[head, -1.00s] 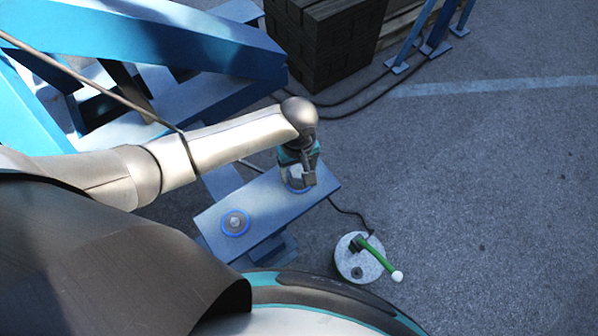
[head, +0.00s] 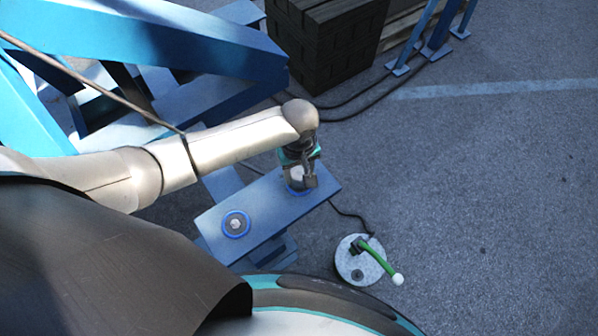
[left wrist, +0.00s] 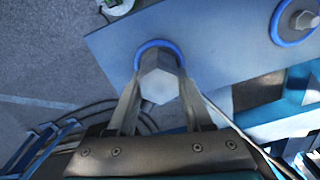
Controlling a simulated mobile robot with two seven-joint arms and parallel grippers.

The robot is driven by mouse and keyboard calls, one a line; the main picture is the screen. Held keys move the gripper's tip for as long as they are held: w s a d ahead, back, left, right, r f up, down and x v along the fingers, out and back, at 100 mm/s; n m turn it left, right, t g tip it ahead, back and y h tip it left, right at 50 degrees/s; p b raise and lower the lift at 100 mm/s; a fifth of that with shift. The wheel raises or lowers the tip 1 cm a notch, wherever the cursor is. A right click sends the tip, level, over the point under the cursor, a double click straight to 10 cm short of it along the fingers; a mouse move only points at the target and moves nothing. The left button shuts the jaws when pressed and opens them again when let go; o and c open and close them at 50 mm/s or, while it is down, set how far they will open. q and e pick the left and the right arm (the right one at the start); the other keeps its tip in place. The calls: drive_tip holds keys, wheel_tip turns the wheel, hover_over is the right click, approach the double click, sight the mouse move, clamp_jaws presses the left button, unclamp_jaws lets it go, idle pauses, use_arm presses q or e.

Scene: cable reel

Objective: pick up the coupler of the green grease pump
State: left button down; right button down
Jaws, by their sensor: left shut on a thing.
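The green grease pump (head: 362,258) is a pale round pail with a green, white-tipped handle, standing on the ground. A dark hose runs from it to the right end of a blue bench (head: 262,207). My left gripper (head: 300,184) points down over a blue ring at that end. In the left wrist view its fingers (left wrist: 160,82) are shut on a grey six-sided coupler (left wrist: 158,80), one finger on each side. The coupler stands at the blue ring (left wrist: 150,47). In the head view my gripper mostly hides it. My right gripper is not in view.
A second grey fitting in a blue ring (head: 235,224) sits on the bench's left part. Blue steel beams (head: 200,45) stand behind my left arm. A dark block stack (head: 325,40) and cables lie at the back. Open asphalt (head: 490,190) is on the right.

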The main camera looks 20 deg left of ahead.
use_arm(q)
wheel_tip(320, 180, up, 20)
drive_tip(key=f+p, duration=0.1)
drive_tip(key=p, duration=0.3)
wheel_tip(320, 180, up, 6)
drive_tip(key=p, duration=0.6)
hover_over(299, 170)
